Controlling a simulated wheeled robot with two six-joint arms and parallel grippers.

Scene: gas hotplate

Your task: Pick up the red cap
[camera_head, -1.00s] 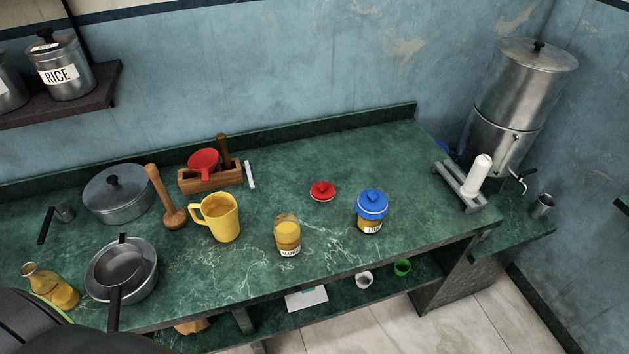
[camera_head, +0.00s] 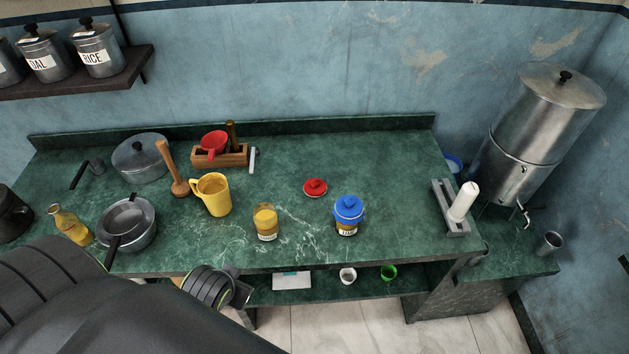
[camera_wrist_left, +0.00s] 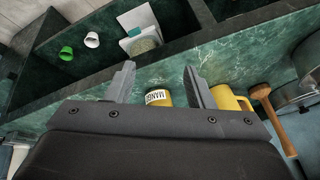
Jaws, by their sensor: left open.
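The red cap (camera_head: 315,187) lies on the green marble counter, toward its middle, with its knob up. It stands behind and between an open yellow-filled jar (camera_head: 265,222) and a jar with a blue lid (camera_head: 348,215). My left arm comes in from the lower left in the head view, its wrist in front of the counter edge. My left gripper (camera_wrist_left: 160,80) is open and empty in the wrist view, its fingers on either side of the labelled jar, which shows beyond them. The red cap is not in the wrist view. My right gripper is not in view.
A yellow mug (camera_head: 212,195), a wooden masher (camera_head: 177,176) and pans (camera_head: 128,224) stand left of the jars. A wooden box (camera_head: 222,156) with a red funnel is behind. A white cylinder on a rack (camera_head: 461,205) stands right. The counter around the cap is clear.

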